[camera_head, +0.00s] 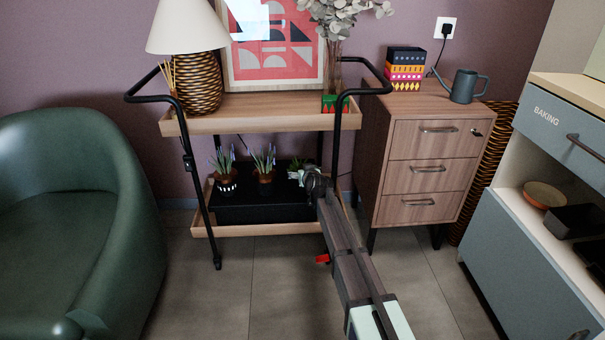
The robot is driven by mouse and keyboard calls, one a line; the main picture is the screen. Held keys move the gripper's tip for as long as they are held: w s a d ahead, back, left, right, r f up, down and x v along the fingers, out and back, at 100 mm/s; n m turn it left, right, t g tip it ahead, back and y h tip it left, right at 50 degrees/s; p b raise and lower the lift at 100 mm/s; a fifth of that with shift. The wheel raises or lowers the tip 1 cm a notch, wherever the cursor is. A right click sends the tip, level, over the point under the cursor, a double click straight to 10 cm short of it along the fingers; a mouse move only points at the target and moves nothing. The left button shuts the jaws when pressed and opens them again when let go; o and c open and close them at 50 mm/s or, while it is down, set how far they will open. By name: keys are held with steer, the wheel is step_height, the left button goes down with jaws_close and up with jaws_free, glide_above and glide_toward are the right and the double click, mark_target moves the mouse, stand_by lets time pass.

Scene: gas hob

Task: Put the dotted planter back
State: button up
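Three small potted plants are on a black box (235,214) on the lower shelf of the trolley (213,231). The left pot (227,186) is dark with a row of white marks and holds blue-purple flowers. The middle pot (265,176) is brown with similar flowers. A small green plant (296,169) with a pale pot is at the right end, partly hidden by my gripper. Which pot is the dotted planter is not certain; the left one shows white marks. My gripper (311,184) is at the box's right end, close to the green plant; its fingers are too small to read.
The trolley's black posts and upper shelf (258,120) frame the lower shelf. A lamp (196,82) and vase stand above. A drawer cabinet (420,165) is close on the right, a green armchair (85,200) on the left. A small red object (322,259) is near the floor.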

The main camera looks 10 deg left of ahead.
steer(key=shift+f, duration=0.1)
steer(key=o, duration=1.3)
steer(key=shift+o, duration=0.2)
steer(key=shift+r, duration=0.2)
steer(key=p+v, duration=0.2)
steer(key=v, duration=0.5)
steer(key=shift+s+p, duration=0.3)
